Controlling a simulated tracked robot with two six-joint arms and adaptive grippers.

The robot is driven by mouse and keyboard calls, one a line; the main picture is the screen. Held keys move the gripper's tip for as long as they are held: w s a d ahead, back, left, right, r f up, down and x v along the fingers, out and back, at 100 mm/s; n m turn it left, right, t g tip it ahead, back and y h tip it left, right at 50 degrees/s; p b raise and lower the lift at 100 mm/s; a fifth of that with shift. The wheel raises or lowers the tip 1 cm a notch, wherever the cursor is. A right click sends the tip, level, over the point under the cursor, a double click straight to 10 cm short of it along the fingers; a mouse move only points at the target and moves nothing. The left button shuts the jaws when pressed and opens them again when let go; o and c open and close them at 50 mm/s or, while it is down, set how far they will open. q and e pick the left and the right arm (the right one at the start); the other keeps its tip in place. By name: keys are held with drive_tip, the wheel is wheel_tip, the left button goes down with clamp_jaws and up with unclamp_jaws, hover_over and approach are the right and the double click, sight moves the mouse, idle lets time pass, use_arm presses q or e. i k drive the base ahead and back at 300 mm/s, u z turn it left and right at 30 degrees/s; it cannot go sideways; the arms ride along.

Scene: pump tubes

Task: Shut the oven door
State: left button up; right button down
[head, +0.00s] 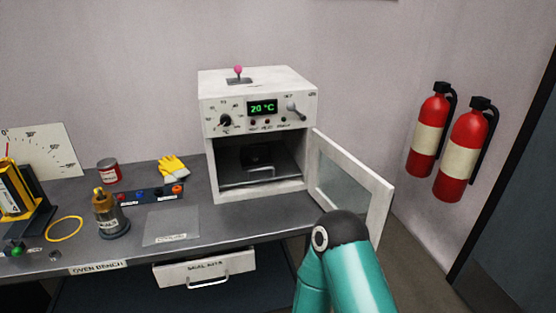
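The white oven (258,89) stands on the grey bench, its green display reading 20 °C. Its door (345,190) with a glass pane is hinged on the right side and stands wide open, swung out to the right and toward me. Inside the dark cavity a wire rack and a dark object (257,156) show. One of my teal arms rises from the bottom edge, its dark joint in front of the lower part of the door. I cannot tell whether it touches the door. Neither gripper's fingers can be seen.
On the bench (60,198) are a brass-topped bottle (110,216), a red can (109,171), yellow gloves (174,167) and a yellow ring (65,229). A drawer (204,269) below sticks out slightly. Two fire extinguishers (429,132) hang on the right wall, beyond the door.

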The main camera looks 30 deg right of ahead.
sight(383, 196)
drive_tip(key=z, duration=0.2)
drive_tip(key=i, duration=0.2)
drive_tip(key=u, duration=2.95)
drive_tip(key=k, duration=2.55)
drive_tip(key=u, duration=0.4)
drive_tip(key=i, duration=0.15)
drive_tip(key=z, duration=2.75)
